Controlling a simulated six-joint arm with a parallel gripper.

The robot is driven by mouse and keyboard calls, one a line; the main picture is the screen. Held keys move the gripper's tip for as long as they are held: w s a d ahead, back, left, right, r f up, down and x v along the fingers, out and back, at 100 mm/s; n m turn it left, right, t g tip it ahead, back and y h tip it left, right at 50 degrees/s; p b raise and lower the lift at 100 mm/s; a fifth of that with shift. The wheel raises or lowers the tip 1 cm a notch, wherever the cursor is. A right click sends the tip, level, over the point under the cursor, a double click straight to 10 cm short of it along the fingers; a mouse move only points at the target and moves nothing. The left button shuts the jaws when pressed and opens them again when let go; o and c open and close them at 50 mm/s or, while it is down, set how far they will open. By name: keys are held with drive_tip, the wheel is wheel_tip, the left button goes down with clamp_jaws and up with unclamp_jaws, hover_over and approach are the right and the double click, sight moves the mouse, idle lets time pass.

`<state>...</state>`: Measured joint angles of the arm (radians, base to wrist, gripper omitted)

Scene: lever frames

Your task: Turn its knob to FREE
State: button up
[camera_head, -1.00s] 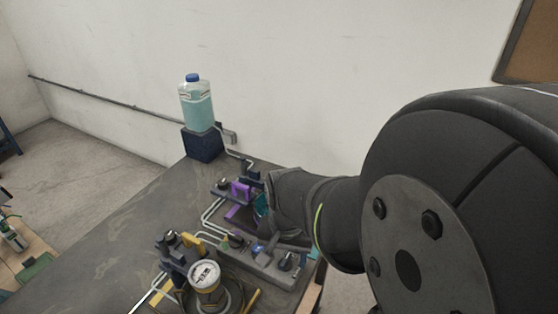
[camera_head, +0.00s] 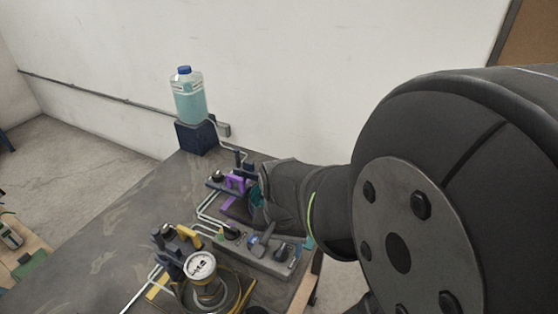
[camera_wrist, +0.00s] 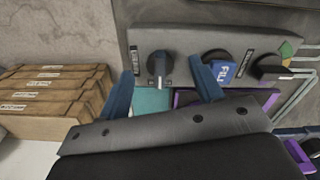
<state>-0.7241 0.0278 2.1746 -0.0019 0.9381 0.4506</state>
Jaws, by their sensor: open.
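A grey panel (camera_wrist: 205,38) carries a row of controls and also shows in the camera_head view (camera_head: 252,254). In the camera_wrist view a dark knob (camera_wrist: 158,66) with a pointer ridge is at its left, beside a small label too small to read. Right of it is a black knob (camera_wrist: 214,58) with a blue tag reading FILL, then another black knob (camera_wrist: 268,68). My gripper (camera_wrist: 163,72) is open. Its two blue fingers appear on either side of the left knob; contact cannot be told. No FREE marking is legible. In the camera_head view my arm hides most of the gripper.
Brown labelled boxes (camera_wrist: 52,92) lie left of the panel in the camera_wrist view. A pressure gauge (camera_head: 201,266), a yellow handle (camera_head: 188,236) and a purple bracket (camera_head: 234,184) crowd the table. A bottle (camera_head: 189,98) stands on a dark block (camera_head: 197,138). The table's left side (camera_head: 105,225) is clear.

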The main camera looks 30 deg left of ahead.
idle(0.4)
drive_tip(key=c, duration=0.4)
drive_tip(key=shift+w+r, duration=0.2)
drive_tip(key=shift+w, duration=0.1)
drive_tip(key=shift+c, duration=0.8)
drive_tip(key=shift+w+r+t, duration=0.3)
drive_tip(key=shift+w+r, duration=0.5)
drive_tip(key=shift+w, duration=0.1)
drive_tip(key=s+a+r+n, duration=0.1)
drive_tip(key=a+r, duration=0.7)
drive_tip(key=a, duration=0.3)
wheel_tip(320, 180, up, 13)
drive_tip(key=n, duration=0.1)
hover_over(164, 227)
wheel_tip(164, 227, down, 18)
drive_tip(key=shift+r, duration=0.15)
